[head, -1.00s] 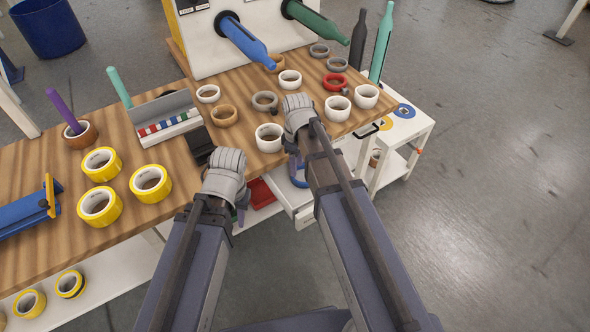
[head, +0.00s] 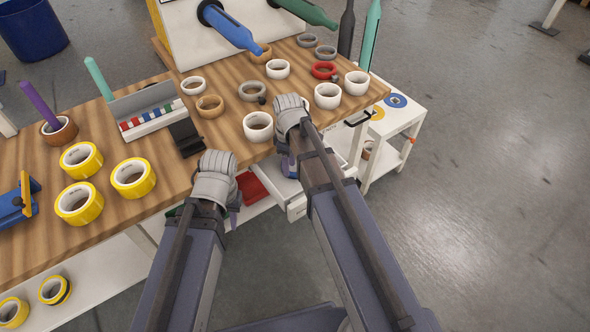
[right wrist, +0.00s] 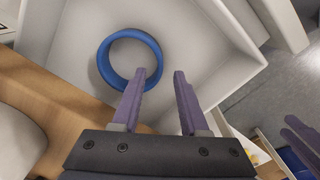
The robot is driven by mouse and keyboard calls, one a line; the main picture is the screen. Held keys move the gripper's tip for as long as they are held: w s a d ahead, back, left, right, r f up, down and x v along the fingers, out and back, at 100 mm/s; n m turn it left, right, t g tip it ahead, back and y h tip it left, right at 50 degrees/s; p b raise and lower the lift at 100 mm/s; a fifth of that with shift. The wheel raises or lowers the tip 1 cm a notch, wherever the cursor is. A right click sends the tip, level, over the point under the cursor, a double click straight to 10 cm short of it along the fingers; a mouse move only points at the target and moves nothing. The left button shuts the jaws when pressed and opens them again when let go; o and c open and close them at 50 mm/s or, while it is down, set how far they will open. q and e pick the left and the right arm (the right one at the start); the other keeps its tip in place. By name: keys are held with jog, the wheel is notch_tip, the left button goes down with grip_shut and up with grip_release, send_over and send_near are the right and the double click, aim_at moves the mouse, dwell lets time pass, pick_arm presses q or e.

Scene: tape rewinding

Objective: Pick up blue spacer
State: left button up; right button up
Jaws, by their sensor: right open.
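The blue spacer (right wrist: 104,62) is a blue ring lying in a white open drawer (right wrist: 205,50), seen in the right wrist view. My right gripper (right wrist: 161,73) is open, its two purple fingers apart over the drawer. The left finger overlaps the ring's right edge in that view; I cannot tell if they touch. In the head view the right gripper (head: 289,165) is over the open drawer at the table's front edge, and the ring is mostly hidden there. My left gripper (head: 233,205) is in front of the table edge, its fingers mostly hidden by its wrist.
A wooden table (head: 225,135) holds white, brown, grey and red rings, plus yellow tape rolls (head: 133,178). A red bin (head: 252,188) sits beside the drawer. A white cart (head: 400,120) with a blue disc (head: 396,101) stands at right. The floor at right is clear.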

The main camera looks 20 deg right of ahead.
notch_tip(320, 180, down, 3)
jog(key=shift+r+b, duration=0.15)
jog(key=shift+b, duration=0.7)
pick_arm(q)
notch_tip(320, 180, down, 2)
jog(key=shift+f, duration=0.25)
pick_arm(e)
jog(key=shift+r, duration=0.1)
grip_shut()
